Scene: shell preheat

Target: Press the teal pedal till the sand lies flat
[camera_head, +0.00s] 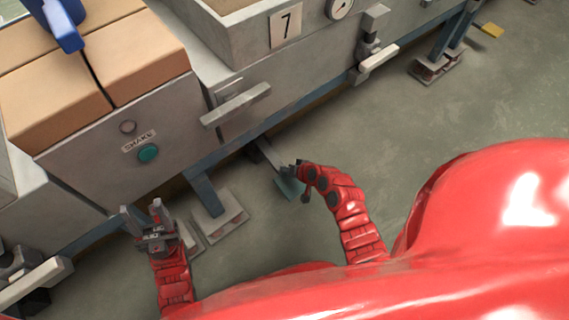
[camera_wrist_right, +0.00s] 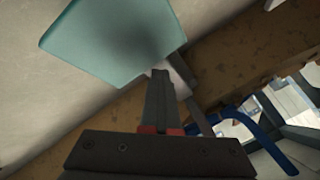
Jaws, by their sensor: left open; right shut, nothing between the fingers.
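The teal pedal (camera_head: 289,187) is low near the floor, at the end of a grey arm under the machine. In the right wrist view the pedal (camera_wrist_right: 115,40) fills the upper left as a flat teal plate. My right gripper (camera_head: 304,180) is shut and empty at the pedal's right edge; its fingertips (camera_wrist_right: 162,75) overlap the plate's edge in the wrist view. I cannot tell whether they touch. My left gripper (camera_head: 148,222) is open and empty, in front of the grey box. No loose sand is clearly visible; tan block-like masses (camera_head: 135,60) top the box.
A teal button (camera_head: 148,153) under a SHAKE label is on the box front. A grey handle (camera_head: 236,104) juts out right of it. A blue object (camera_head: 62,22) rests above the tan masses. A bin marked 7 (camera_head: 286,28) is behind.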

